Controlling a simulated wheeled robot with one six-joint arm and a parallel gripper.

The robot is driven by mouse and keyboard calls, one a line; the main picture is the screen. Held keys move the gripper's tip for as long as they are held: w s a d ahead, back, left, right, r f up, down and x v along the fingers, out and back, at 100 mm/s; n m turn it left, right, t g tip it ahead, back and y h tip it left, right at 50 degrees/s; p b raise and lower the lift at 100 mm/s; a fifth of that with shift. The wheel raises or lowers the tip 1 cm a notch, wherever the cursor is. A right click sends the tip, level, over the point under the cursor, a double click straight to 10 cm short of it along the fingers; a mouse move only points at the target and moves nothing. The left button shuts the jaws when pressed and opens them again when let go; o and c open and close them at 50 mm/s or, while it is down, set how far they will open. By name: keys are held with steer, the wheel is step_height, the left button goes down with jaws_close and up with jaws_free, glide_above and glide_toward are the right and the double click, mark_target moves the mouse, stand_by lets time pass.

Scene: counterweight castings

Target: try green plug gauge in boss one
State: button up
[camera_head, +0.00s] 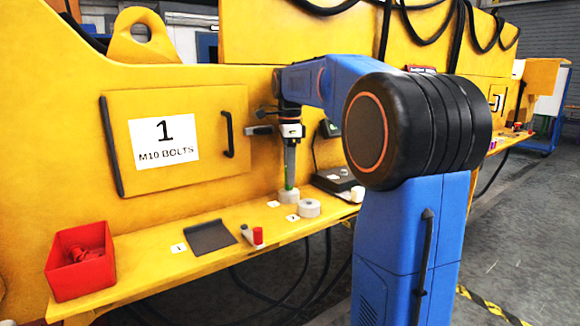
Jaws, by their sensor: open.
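The green plug gauge (288,187) shows as a small green piece below my gripper (289,176). It is upright at a pale round boss (287,196) on the yellow ledge. How deep it sits in the boss is too small to tell. My gripper points down with its jaws open, right at the gauge's top; I cannot tell whether they touch it. A second pale boss (308,208) with a dark hole stands nearer and to the right. Small white cards lie beside the bosses, but their numbers are too small to read surely.
A red-topped gauge (257,236) stands on a small pale holder to the left. A dark device (336,179) stands right of the bosses. The yellow machine wall rises close behind.

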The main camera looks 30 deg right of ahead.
step_height(320, 180, up, 18)
steer(key=shift+f, duration=0.25)
stand_by(0.4)
stand_by(1.7)
steer(key=f+m, duration=0.1)
steer(key=f, duration=0.2)
steer(key=f+m+y, duration=0.1)
steer(key=f, duration=0.3)
steer(key=d+f+m+t, duration=0.1)
steer(key=f, duration=0.3)
steer(key=shift+f+m, duration=0.1)
steer(key=shift+m, duration=0.2)
steer(key=shift+w+a+f, duration=0.1)
steer(key=shift+a+f, duration=0.05)
steer(key=shift+f, duration=0.75)
steer(key=shift+w+a+f, duration=0.1)
steer(key=shift+a+f, duration=0.1)
steer(key=shift+f, duration=0.75)
steer(key=shift+a+f, duration=0.15)
steer(key=shift+f, duration=0.75)
